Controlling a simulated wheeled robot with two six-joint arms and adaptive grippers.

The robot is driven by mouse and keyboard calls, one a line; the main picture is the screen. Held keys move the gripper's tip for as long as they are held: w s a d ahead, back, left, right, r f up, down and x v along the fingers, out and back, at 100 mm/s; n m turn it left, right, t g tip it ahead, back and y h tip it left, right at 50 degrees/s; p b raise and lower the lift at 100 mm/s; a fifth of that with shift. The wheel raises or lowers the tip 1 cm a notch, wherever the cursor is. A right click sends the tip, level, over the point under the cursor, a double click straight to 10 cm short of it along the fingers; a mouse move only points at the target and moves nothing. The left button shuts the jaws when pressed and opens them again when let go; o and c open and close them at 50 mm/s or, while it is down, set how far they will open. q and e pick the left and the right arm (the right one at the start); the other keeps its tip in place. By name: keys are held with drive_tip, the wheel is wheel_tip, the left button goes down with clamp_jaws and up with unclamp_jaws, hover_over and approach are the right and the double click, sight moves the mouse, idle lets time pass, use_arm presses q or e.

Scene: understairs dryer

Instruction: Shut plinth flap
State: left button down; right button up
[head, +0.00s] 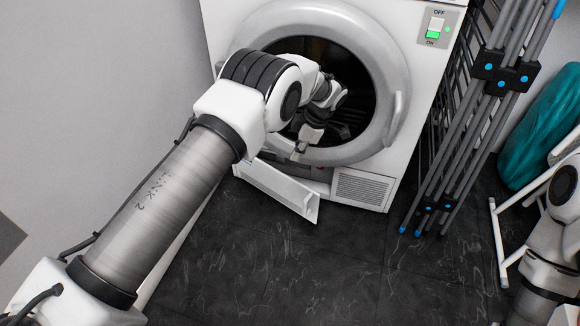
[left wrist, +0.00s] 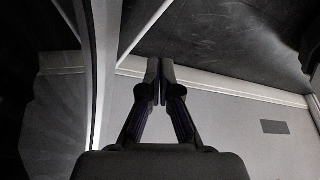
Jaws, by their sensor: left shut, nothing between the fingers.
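The white plinth flap (head: 278,190) hangs open at the foot of the white dryer (head: 412,130) in the head view. It sticks out at an angle over the dark floor, and a dark opening (head: 318,174) shows behind it. My left gripper (head: 297,154) is in front of the lower rim of the round door, just above the flap. Its fingers are shut and empty; they also show closed together in the left wrist view (left wrist: 160,72). I cannot tell whether the fingertips touch the flap. My right gripper is outside the head view.
A folded drying rack (head: 470,130) leans right of the dryer, with a teal bundle (head: 545,125) beyond it. A vent grille (head: 361,189) sits right of the plinth opening. The tiled floor (head: 310,270) in front is clear. A grey wall (head: 95,90) stands at left.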

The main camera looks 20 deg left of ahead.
use_arm(q)
drive_tip(key=s+a+f+m+g+h+p, duration=0.1)
drive_tip(key=s+a+f+m+g+p, duration=0.2)
drive_tip(key=s, duration=0.9)
drive_tip(key=s+a+f+m+h+p, duration=0.15)
drive_tip(key=s+f+p, duration=0.4)
drive_tip(key=s, duration=0.55)
drive_tip(key=s+d+r+m+t+h+p, duration=0.1)
drive_tip(key=s+r+m+t+h+p, duration=0.15)
drive_tip(key=s+m, duration=1.25)
drive_tip(key=w+d+f+m+t+h+p, duration=0.1)
drive_tip(key=w+m+t+h+p, duration=0.25)
drive_tip(key=w, duration=0.65)
drive_tip(key=w+f+m+t+p, duration=0.2)
drive_tip(key=w+m+t+p, duration=0.15)
drive_tip(key=w+t, duration=0.45)
drive_tip(key=w+d+f+b, duration=0.2)
drive_tip(key=w+f+b, duration=0.1)
drive_tip(key=w+b, duration=0.1)
drive_tip(key=w+d+f+g+b, duration=0.1)
drive_tip(key=w+d+f+b, duration=0.2)
drive_tip(key=w, duration=0.4)
drive_tip(key=shift+w+d+f+m+b, duration=0.2)
drive_tip(key=shift+w+d+m+b, duration=0.1)
drive_tip(key=shift+m+b, duration=0.15)
